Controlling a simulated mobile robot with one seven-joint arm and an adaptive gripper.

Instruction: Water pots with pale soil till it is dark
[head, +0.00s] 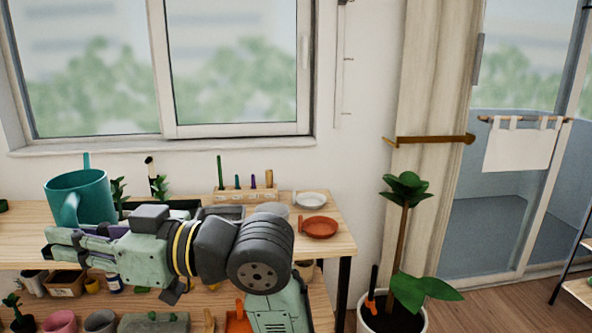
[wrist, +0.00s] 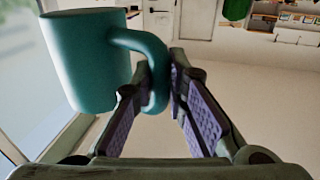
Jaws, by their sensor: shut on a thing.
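A teal watering vessel (head: 85,199) is raised above the left part of the wooden table in the head view. My gripper (head: 62,236) is shut on its handle; the wrist view shows the purple-padded fingers (wrist: 163,92) on either side of the handle, with the teal body (wrist: 88,60) to the left. The vessel looks about upright. Small green plants (head: 160,187) stand on the table behind my arm, their containers partly hidden. A tall plant grows in a white pot (head: 392,324) on the floor at right, cut by the frame edge. Soil colour in the table plants is hidden.
Below, a shelf carries a pink pot (head: 61,322), a grey pot (head: 100,321) and several others. Windows stand behind; open floor lies right.

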